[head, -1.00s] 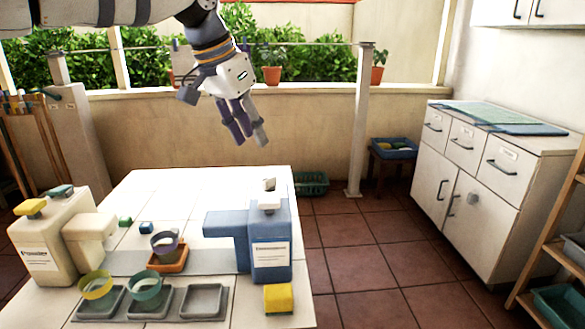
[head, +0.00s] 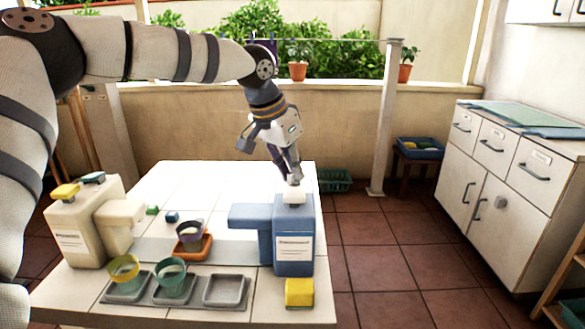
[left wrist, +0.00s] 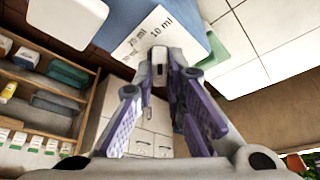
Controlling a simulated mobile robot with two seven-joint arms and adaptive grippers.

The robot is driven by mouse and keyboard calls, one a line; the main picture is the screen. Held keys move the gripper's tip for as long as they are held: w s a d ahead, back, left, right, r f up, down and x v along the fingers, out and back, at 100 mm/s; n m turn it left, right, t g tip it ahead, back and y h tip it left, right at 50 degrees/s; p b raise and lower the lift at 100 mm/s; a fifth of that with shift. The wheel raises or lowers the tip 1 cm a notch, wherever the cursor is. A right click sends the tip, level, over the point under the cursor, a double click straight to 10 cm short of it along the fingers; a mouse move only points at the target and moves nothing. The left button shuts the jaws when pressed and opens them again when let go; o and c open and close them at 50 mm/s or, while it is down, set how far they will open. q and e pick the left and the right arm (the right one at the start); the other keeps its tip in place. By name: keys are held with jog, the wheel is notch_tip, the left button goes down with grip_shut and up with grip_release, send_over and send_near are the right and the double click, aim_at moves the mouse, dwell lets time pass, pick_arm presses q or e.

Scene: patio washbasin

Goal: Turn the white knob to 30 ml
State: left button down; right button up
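My right gripper is out of view.
A cream dispenser (head: 80,232) stands at the table's left. Green and purple cups, grey trays (head: 226,291) and an orange tray (head: 193,249) lie between the dispensers. A yellow sponge (head: 299,292) lies in front of the blue dispenser. The table's back (head: 225,185) is clear.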

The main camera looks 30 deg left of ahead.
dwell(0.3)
pick_arm(q)
jog(key=n+y, duration=0.2)
jog(key=n, duration=0.3)
jog(key=shift+d+n, duration=0.1)
jog(key=shift+n, duration=0.2)
jog(key=n+y, duration=0.1)
jog(key=n, duration=0.1)
jog(key=n+g+y, duration=0.1)
jog(key=n, duration=0.2)
jog(key=shift+w+d, duration=0.1)
jog(key=shift+d, duration=0.05)
jog(key=n+g+y, duration=0.1)
jog(key=n, duration=0.3)
jog(key=shift+w+f, duration=0.1)
jog(key=shift+f, duration=0.05)
jog(key=shift+d+n+g+b, duration=0.1)
jog(key=shift+n+g+b, duration=0.6)
jog(key=shift+n, duration=0.8)
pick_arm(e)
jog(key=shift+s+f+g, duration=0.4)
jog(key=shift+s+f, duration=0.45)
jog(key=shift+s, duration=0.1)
pick_arm(q)
jog(key=shift+n, duration=0.3)
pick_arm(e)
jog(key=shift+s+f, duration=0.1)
